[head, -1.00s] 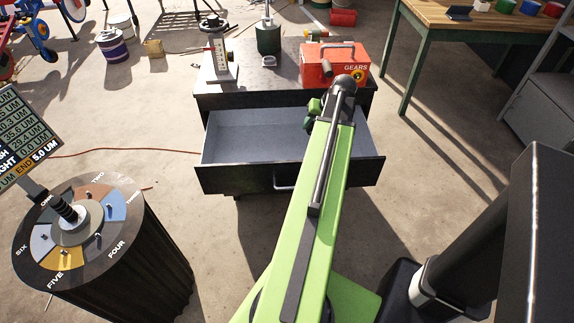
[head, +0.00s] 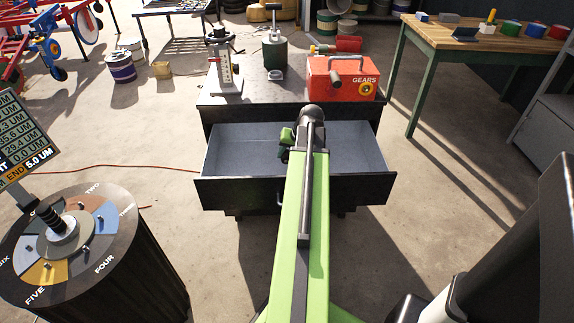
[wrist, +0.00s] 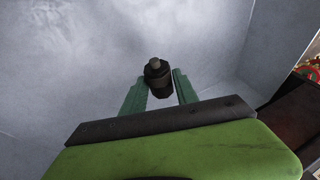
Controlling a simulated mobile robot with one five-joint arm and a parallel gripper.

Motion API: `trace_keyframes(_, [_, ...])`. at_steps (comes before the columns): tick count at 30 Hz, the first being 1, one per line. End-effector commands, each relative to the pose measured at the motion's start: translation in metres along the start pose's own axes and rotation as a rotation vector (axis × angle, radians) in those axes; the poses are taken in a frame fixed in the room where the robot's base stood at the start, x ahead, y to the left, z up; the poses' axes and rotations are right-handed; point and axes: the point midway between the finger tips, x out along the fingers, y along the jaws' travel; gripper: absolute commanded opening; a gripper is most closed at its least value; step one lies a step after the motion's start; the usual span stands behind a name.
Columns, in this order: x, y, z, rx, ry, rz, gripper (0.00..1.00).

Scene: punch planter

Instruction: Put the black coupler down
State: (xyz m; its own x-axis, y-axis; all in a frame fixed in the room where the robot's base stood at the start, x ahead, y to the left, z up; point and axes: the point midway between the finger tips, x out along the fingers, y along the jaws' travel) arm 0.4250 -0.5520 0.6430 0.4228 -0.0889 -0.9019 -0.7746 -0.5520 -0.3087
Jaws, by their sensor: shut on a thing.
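The black coupler (wrist: 158,79) shows in the wrist view between the two green fingers of my gripper (wrist: 160,90). It is a dark, stepped cylinder with a small grey tip, and my gripper is shut on it. Behind it is the pale grey floor of the open drawer (wrist: 80,60). In the head view my gripper (head: 285,150) is over the open drawer (head: 225,150), near its middle. The coupler cannot be made out there, as my arm hides it. I cannot tell how high it is above the drawer floor.
The drawer's dark front (head: 230,192) faces me. On the cabinet top stand a red GEARS box (head: 335,88), a gauge stand (head: 225,75) and a green pump-like can (head: 274,52). A round numbered stand (head: 110,255) is at left. The drawer looks empty.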

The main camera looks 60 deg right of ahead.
Motion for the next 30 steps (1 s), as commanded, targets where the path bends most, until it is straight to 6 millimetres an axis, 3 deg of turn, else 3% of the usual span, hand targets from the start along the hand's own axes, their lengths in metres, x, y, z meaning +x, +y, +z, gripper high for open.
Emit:
trace_keyframes(7, [0.038, 0.013, 0.013, 0.000, 0.000, -0.001, 0.00])
trace_keyframes(14, [0.034, 0.011, 0.011, -0.001, 0.000, -0.001, 0.00])
trace_keyframes(29, [0.045, 0.015, 0.015, -0.002, 0.000, -0.001, 0.00])
trace_keyframes(30, [0.045, 0.015, 0.015, -0.002, 0.000, -0.001, 0.38])
